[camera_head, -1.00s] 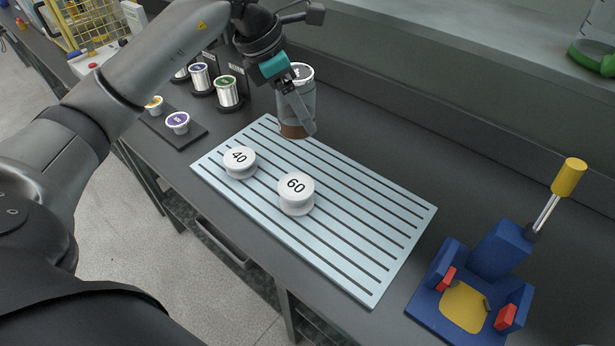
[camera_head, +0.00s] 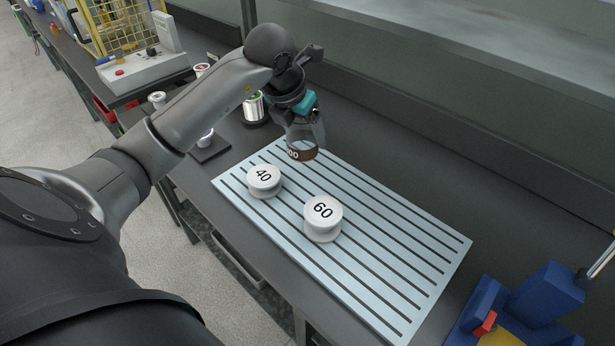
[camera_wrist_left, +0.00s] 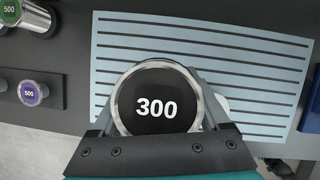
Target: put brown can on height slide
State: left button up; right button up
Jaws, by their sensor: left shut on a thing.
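In the left wrist view the can's round dark face (camera_wrist_left: 157,100), marked 300 with a silver rim, sits between the two fingers. The can is at the far left end of the pale blue slatted board (camera_head: 400,240); whether it touches the board is unclear. I cannot tell which thing is the height slide. My right gripper is not in view.
White knobbed weights marked 40 (camera_head: 264,180) and 60 (camera_head: 322,218) stand on the board. A blue fixture (camera_head: 545,295) is at lower right. A silver can (camera_head: 254,108) stands behind my left arm. The board's right half is clear.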

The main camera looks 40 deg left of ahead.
pick_arm(q)
notch_tip(320, 180, down, 6)
jog(key=shift+r+b, duration=0.1)
jog(key=shift+b, duration=0.35)
jog(key=shift+f, duration=0.85)
notch_tip(320, 180, down, 3)
jog(key=shift+f+b, duration=0.2)
jog(key=shift+b, duration=0.3)
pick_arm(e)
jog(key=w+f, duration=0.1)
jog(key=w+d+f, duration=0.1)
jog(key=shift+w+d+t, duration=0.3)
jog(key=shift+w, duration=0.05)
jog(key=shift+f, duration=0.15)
